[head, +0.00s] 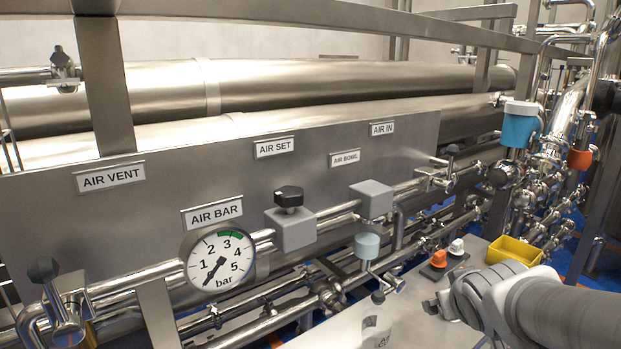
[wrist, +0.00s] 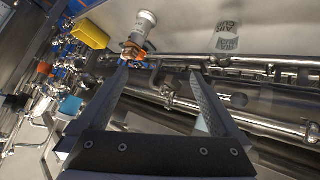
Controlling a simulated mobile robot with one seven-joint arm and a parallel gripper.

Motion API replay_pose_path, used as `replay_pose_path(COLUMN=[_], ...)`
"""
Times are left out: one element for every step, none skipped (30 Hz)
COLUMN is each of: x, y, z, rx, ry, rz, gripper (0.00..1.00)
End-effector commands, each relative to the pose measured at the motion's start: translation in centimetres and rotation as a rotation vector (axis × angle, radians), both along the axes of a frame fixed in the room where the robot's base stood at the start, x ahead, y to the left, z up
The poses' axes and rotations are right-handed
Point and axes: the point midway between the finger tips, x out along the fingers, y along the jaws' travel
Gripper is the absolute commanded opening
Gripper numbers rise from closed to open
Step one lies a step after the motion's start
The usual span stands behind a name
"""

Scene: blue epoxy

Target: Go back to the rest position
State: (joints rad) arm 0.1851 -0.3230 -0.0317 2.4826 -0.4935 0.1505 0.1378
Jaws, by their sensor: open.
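My gripper (wrist: 158,72) shows in the wrist view with its two long fingers spread apart and nothing between them. Beyond the left fingertip stand a white knob (wrist: 145,20) and an orange part (wrist: 132,50); I cannot tell the exact gap between them and the finger. In the head view my grey and white arm (head: 575,318) comes in from the lower right, and the gripper itself cannot be made out there.
A gauge marked AIR BAR (head: 218,261) sits left of a black-knobbed valve (head: 290,222). An orange knob (head: 439,258) and a yellow bin (head: 513,250) are near my arm. Steel pipes run behind. A blue cup-like part (head: 367,246) hangs at centre.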

Motion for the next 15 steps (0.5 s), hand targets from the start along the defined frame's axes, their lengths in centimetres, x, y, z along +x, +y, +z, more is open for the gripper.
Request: replay_pose_path(x=[-1.4, -2.3, -3.6, -4.6, -5.5, -6.8, -7.8, -8.7, -9.9, -10.9, -11.8, -13.1, -14.0, -15.0, -15.2], y=[0.8, 1.3, 2.0, 2.6, 3.2, 4.0, 4.7, 5.3, 6.2, 6.9, 7.6, 8.6, 9.3, 10.0, 10.2], z=[0.8, 1.1, 1.3, 1.5, 1.6, 1.8, 1.8, 1.9, 2.0, 2.0, 2.0, 2.1, 2.2, 2.2, 3.6], rx=[0.021, 0.038, 0.061, 0.081, 0.100, 0.127, 0.148, 0.168, 0.194, 0.214, 0.233, 0.259, 0.279, 0.298, 0.305], ry=[0.016, 0.034, 0.059, 0.078, 0.098, 0.125, 0.145, 0.165, 0.192, 0.213, 0.233, 0.260, 0.280, 0.299, 0.313], rz=[-0.022, -0.036, -0.050, -0.060, -0.064, -0.069, -0.069, -0.067, -0.062, -0.056, -0.049, -0.036, -0.026, -0.013, -0.012], gripper=[1.00, 1.00, 1.00, 1.00, 1.00, 1.00, 1.00, 1.00, 1.00, 1.00, 1.00, 1.00, 1.00, 1.00, 1.00])
